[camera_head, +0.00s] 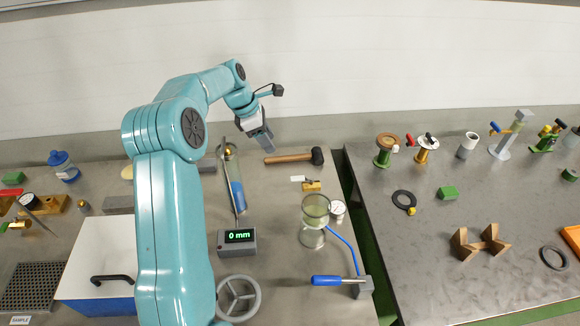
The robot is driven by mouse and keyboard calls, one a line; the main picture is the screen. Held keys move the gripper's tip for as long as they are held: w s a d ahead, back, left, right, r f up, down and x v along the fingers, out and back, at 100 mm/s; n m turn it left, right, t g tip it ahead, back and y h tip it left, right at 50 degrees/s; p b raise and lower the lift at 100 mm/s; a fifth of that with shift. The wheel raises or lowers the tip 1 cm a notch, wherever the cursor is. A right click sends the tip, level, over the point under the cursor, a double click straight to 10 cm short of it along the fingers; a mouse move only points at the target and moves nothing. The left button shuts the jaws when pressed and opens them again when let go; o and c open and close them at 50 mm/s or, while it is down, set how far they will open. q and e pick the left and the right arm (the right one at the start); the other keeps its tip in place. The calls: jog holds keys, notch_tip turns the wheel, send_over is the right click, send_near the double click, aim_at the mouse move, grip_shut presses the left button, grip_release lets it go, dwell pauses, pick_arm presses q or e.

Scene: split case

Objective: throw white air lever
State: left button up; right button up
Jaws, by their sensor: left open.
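A small brass fitting (312,186) lies on the left bench, right of centre. A short white piece (297,179) at its left end looks like a lever; it is too small to tell how it is joined. My left gripper (266,146) hangs over the back of the left bench, up and left of the fitting and apart from it. It points down, and nothing shows between its fingers. My left arm covers part of the bench on the left. My right gripper is not in view.
A hammer (290,158) lies between gripper and fitting. A glass cylinder (315,212), a gauge (338,208) and a blue-handled lever (335,281) stand nearer. A display box (237,241) reads 0 mm. A gap separates the right bench (420,245), which holds several valves.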

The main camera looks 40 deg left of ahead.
pick_arm(q)
send_near(294, 178)
jog(key=b+x, duration=0.5)
jog(key=x, duration=0.1)
jog(key=shift+d, duration=0.2)
jog(key=shift+w+f+b, duration=0.15)
jog(key=shift+f+b, duration=0.2)
jog(key=shift+f, duration=0.1)
jog(key=shift+a+f, duration=0.2)
jog(key=shift+f, duration=0.1)
jog(key=shift+w+d+r, duration=0.1)
jog(key=shift+w+d, duration=0.05)
jog(key=shift+d, duration=0.15)
jog(key=shift+c, duration=0.3)
jog(key=shift+a, duration=0.2)
grip_shut()
jog(key=shift+d, duration=0.1)
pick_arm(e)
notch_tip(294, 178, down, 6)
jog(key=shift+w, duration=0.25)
